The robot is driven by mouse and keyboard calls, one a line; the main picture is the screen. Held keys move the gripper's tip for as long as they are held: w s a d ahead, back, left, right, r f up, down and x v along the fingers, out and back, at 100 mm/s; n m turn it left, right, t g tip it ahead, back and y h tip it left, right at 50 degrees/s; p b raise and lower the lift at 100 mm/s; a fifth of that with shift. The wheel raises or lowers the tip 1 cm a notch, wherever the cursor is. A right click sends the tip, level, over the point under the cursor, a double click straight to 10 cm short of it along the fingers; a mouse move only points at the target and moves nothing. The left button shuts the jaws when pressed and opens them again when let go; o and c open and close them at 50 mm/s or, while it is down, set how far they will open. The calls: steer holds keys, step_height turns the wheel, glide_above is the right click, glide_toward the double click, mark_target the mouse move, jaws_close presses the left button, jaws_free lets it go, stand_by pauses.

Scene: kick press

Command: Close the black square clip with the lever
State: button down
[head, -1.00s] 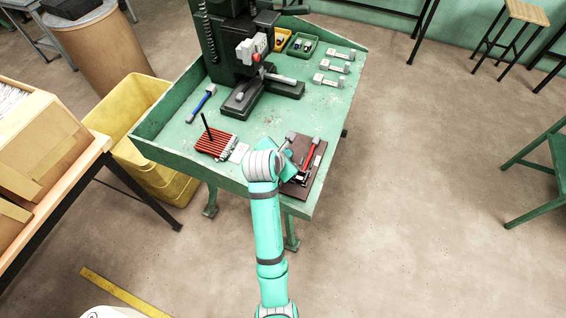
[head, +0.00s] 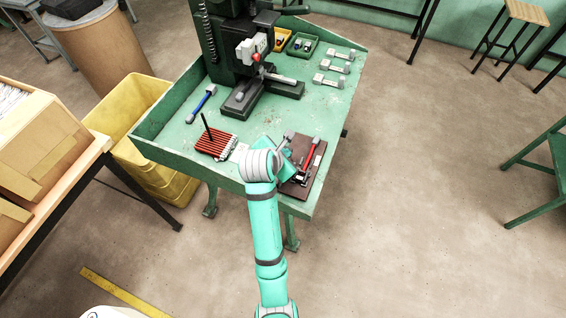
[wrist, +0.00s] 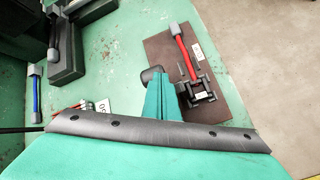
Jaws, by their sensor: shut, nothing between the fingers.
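The black square clip (wrist: 200,97) sits on a brown board near the bench's front right corner. A red lever (wrist: 184,52) with a pale grey end runs from the clip toward the far side, and it also shows in the head view (head: 311,151). My gripper (wrist: 162,82) has its teal fingers shut together, just left of the clip. A dark grey knob (wrist: 151,75) shows at the fingertips; I cannot tell if they touch it or what it joins.
The green bench (head: 270,125) holds a black press (head: 235,60), a red ribbed block (head: 215,143) with a black rod, a blue-handled tool (head: 202,103) and several grey metal pieces. A yellow bin (head: 140,110) stands left. The bench between press and board is mostly clear.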

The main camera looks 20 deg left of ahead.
steer(key=shift+r, duration=0.15)
steer(key=shift+w+r+v, duration=0.1)
steer(key=shift+w+v, duration=0.05)
steer(key=shift+v, duration=0.65)
steer(key=shift+w+r+v, duration=0.1)
steer(key=shift+r+v, duration=0.05)
steer(key=shift+v, duration=0.65)
steer(key=shift+w+r+v, duration=0.1)
steer(key=shift+w+v, duration=0.05)
steer(key=shift+v, duration=0.65)
